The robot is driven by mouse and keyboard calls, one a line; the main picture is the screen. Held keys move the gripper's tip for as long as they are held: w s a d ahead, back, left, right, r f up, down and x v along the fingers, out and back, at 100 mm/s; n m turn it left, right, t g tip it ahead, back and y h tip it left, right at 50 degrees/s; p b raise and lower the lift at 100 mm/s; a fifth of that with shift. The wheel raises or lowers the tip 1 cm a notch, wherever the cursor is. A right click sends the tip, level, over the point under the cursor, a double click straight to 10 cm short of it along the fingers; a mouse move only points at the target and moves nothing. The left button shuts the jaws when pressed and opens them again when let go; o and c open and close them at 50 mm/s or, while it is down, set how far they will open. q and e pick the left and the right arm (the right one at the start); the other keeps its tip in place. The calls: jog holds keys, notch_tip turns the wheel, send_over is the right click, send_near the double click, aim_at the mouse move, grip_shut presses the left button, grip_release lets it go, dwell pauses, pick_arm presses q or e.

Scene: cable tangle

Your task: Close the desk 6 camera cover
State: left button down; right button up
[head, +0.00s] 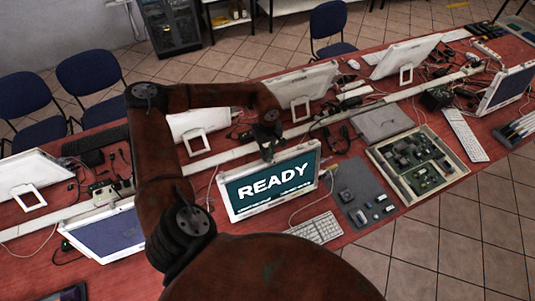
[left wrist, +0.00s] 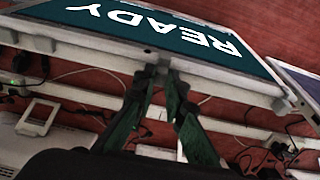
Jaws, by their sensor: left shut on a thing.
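The monitor (head: 270,186) showing READY on a teal screen stands upright on the red desk in the head view. Its screen and top edge also show in the left wrist view (left wrist: 215,62). A small grey camera piece with its cover (left wrist: 151,57) sits at the middle of that edge. My left gripper (head: 268,153) is at the monitor's top edge. In the left wrist view its green fingers (left wrist: 161,78) close in on the small cover and are shut on it. The fingertips partly hide the cover, so I cannot tell its position. My right gripper is not in view.
A keyboard (head: 318,229) and a grey mat (head: 362,193) with small parts lie in front and right. Other monitors and loose cables crowd the desk behind.

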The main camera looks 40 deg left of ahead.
pick_arm(q)
jog(key=shift+w+d+f+b, duration=0.15)
jog(key=shift+w+d+b, duration=0.15)
jog(key=shift+w+b, duration=0.25)
jog(key=shift+w+d+b, duration=0.3)
jog(key=shift+w+b, duration=0.05)
jog(key=shift+w, duration=0.3)
jog(key=shift+r, duration=0.2)
jog(key=c, duration=2)
grip_release()
jog(key=shift+d, duration=0.1)
jog(key=shift+o, duration=0.2)
jog(key=shift+r, duration=0.15)
notch_tip(320, 180, up, 12)
